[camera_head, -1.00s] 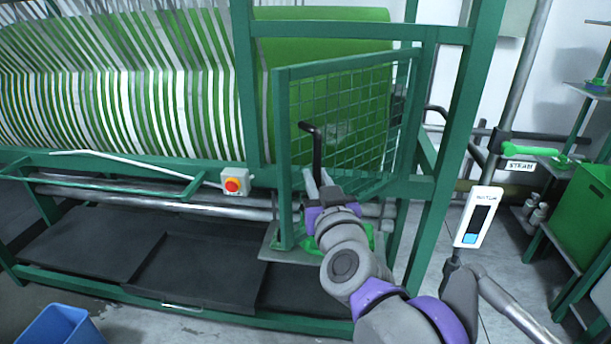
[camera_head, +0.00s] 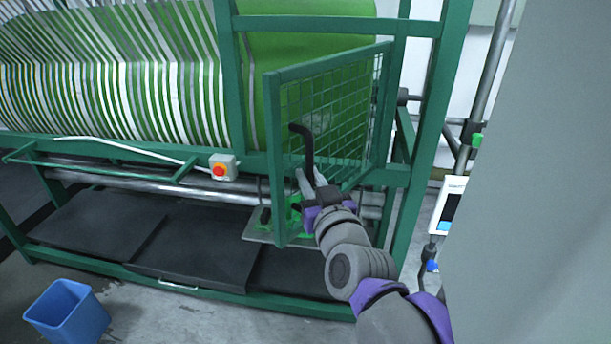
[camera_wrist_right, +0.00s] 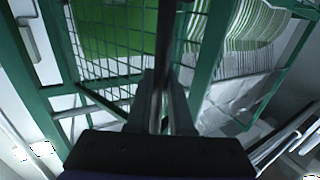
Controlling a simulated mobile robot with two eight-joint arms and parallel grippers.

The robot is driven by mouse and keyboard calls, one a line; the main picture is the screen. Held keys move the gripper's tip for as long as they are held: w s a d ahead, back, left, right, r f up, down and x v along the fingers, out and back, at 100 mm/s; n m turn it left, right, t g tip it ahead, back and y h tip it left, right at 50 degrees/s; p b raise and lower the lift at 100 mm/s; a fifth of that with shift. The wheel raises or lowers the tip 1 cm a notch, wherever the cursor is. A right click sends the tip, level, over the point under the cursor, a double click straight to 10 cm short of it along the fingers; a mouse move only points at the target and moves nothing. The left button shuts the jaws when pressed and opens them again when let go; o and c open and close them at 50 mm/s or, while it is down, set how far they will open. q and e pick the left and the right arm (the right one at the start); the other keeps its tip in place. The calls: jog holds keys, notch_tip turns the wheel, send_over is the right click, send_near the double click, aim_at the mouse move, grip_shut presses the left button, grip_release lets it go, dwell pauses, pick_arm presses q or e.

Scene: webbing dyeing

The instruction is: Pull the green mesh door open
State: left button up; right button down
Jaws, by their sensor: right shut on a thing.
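The green mesh door (camera_head: 342,102) stands partly open, angled out from the green machine frame toward me, with its hinged side at the right post. A black handle (camera_head: 306,142) is on the door near its free edge. My right gripper (camera_head: 305,182) is shut on the lower part of the handle. In the right wrist view the gripper fingers (camera_wrist_right: 161,100) close on the dark handle bar (camera_wrist_right: 166,40), with the mesh (camera_wrist_right: 115,40) behind. My left gripper is not in view.
A grey control box with a red button (camera_head: 220,168) sits on the frame left of the door. A blue bin (camera_head: 68,312) stands on the floor at lower left. Dark trays (camera_head: 195,250) lie under the machine. A large grey surface (camera_head: 545,190) fills the right side.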

jog(key=shift+w+d+r, duration=0.1)
jog(key=shift+d+r, duration=0.05)
dwell(0.3)
jog(key=c, duration=1.1)
grip_release()
jog(key=o, duration=0.3)
jog(key=shift+w+d, duration=0.15)
jog(key=shift+s, duration=0.25)
jog(key=b+v, duration=0.1)
jog(key=v, duration=0.9)
jog(key=shift+s+b, duration=0.25)
jog(key=shift+b, duration=0.05)
